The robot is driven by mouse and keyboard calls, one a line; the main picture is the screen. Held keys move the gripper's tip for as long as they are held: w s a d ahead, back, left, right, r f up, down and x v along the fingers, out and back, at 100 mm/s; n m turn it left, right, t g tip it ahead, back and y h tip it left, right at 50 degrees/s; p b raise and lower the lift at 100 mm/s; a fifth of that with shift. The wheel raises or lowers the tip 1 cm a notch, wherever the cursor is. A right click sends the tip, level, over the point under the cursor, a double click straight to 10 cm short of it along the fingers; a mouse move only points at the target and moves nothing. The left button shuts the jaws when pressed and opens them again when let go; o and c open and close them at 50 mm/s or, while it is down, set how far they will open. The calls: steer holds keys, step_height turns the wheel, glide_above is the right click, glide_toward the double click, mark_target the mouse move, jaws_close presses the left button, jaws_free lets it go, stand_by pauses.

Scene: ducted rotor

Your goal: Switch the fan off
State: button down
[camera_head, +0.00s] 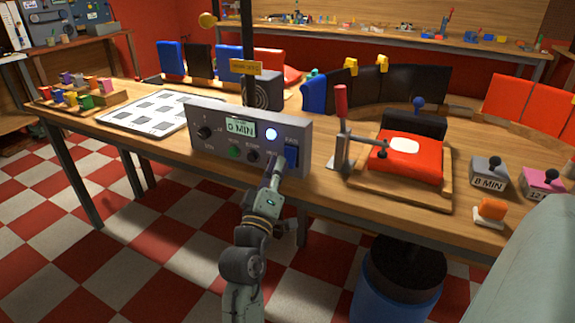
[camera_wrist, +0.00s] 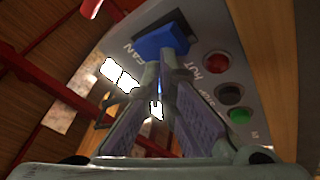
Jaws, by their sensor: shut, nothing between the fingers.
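A grey control panel (camera_head: 212,150) stands at the table's front edge, with a display reading "0 MIN". A blue switch (camera_head: 291,156) is at its right end, below a lit bluish-white lamp (camera_head: 271,134). In the wrist view the blue switch (camera_wrist: 160,42) sits beside the label "FAN". My gripper (camera_head: 275,162) is shut and empty in front of the panel's lower right, beside the switch. In the wrist view its fingertips (camera_wrist: 160,75) meet close to the switch; I cannot tell whether they touch it. A dark box with a round grille (camera_head: 262,92) stands behind the panel.
The panel also carries a black knob (camera_head: 205,133) and a green button (camera_head: 234,152). A red-handled clamp (camera_head: 341,105) and a red pad (camera_head: 406,165) on a wooden base are to the right. A white patterned sheet (camera_head: 130,118) lies left.

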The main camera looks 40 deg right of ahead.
steer(key=shift+w+d+f, duration=0.15)
steer(key=shift+d, duration=0.2)
stand_by(0.3)
steer(key=shift+a, duration=0.1)
steer(key=shift+s+a+r, duration=0.3)
steer(key=shift+a+r, duration=0.05)
steer(key=shift+a, duration=0.3)
steer(key=a, duration=0.1)
steer(key=s+a+r, duration=0.1)
steer(key=a+r, duration=0.1)
steer(key=a, duration=0.1)
steer(key=shift+s+a+r, duration=0.1)
steer(key=shift+s, duration=0.25)
stand_by(0.7)
